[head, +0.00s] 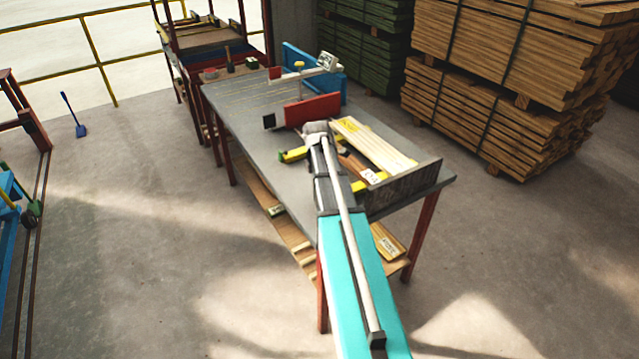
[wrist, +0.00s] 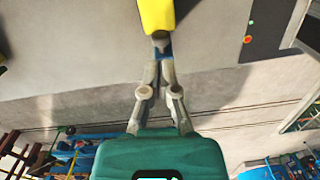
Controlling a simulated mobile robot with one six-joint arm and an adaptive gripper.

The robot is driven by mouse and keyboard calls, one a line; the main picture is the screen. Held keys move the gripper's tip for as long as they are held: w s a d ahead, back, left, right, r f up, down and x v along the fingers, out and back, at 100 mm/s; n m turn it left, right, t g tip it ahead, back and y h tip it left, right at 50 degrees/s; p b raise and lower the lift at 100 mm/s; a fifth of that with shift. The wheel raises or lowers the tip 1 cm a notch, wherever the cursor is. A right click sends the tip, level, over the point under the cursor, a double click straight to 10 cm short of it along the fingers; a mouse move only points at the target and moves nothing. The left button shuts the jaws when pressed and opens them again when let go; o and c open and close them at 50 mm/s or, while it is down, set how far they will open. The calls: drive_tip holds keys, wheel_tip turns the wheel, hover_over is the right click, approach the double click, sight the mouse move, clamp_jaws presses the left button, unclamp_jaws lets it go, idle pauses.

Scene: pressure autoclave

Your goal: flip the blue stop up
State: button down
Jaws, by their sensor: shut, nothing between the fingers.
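My gripper (wrist: 160,70) is shut and empty in the wrist view, with its fingertips together. A small blue piece (wrist: 163,46) shows just past the fingertips, at the end of a yellow bar (wrist: 157,14); it may be the blue stop. I cannot tell whether the fingertips touch it or how it is tilted. In the head view a yellow part (head: 293,155) lies left of my wrist on the grey workbench (head: 245,115). My arm hides the fingertips there, and I cannot make out the stop.
A red block (head: 312,110) and a blue panel (head: 330,88) stand farther back on the bench. Pale boards (head: 375,145) lie right of my wrist, behind a dark upright plate (head: 405,188). Timber stacks (head: 500,100) stand at the right. Floor on the left is mostly clear.

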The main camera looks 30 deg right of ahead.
wheel_tip(320, 180, up, 8)
drive_tip(key=d+p, duration=0.2)
drive_tip(key=p, duration=0.5)
drive_tip(key=shift+d+f, duration=0.2)
drive_tip(key=shift+d, duration=0.05)
idle(0.4)
drive_tip(key=s+a+m, duration=0.4)
drive_tip(key=a+m, duration=0.1)
drive_tip(key=a, duration=0.6)
drive_tip(key=s+a+m, duration=0.4)
drive_tip(key=a+m, duration=0.2)
drive_tip(key=a, duration=0.5)
drive_tip(key=s+a+m, duration=0.4)
drive_tip(key=a+m, duration=0.1)
drive_tip(key=a, duration=0.6)
drive_tip(key=shift+s, duration=0.2)
